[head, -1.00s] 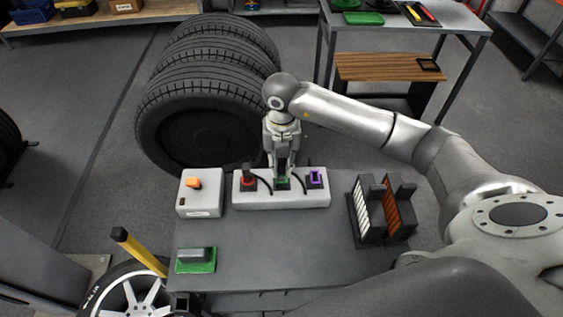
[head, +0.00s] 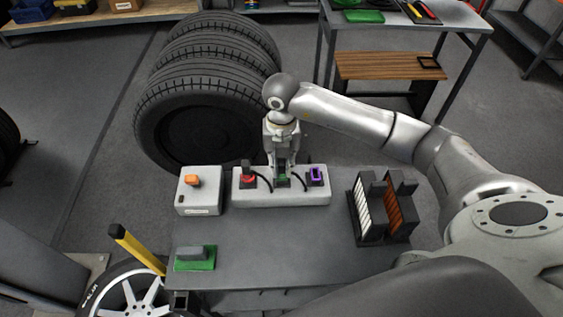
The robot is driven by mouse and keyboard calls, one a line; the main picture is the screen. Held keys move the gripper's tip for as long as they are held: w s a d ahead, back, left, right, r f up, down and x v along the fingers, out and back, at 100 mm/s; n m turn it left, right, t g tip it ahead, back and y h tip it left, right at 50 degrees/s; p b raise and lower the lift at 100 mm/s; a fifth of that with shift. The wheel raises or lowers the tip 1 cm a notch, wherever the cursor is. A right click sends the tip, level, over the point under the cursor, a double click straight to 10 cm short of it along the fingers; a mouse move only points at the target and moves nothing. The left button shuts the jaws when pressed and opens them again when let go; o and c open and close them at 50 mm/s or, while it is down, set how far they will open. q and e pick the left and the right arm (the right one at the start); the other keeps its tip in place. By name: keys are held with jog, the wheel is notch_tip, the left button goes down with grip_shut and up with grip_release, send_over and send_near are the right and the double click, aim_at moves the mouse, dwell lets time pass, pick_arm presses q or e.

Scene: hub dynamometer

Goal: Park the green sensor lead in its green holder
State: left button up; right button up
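A long white block (head: 281,199) on the grey table carries red, green and purple fittings in a row. My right gripper (head: 282,173) points down over the middle, green fitting. Its fingers stand on either side of a dark lead body with green on it, the green sensor lead (head: 282,168), and look spread apart. The lead looks upright, at or in the green holder (head: 283,183); the fingers partly hide how deep it sits. A dark cable curves beside it. My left gripper is not in view.
A dark plug stands in the red fitting (head: 248,176) to the left; the purple fitting (head: 316,176) is at the right. A white box (head: 199,197), a grey block on a green base (head: 195,265) and a dark rack (head: 383,222) flank the clear table middle.

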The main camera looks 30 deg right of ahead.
jog(key=o, duration=0.4)
jog(key=shift+o, duration=0.2)
jog(key=shift+r, duration=0.15)
notch_tip(320, 180, up, 12)
dwell(0.4)
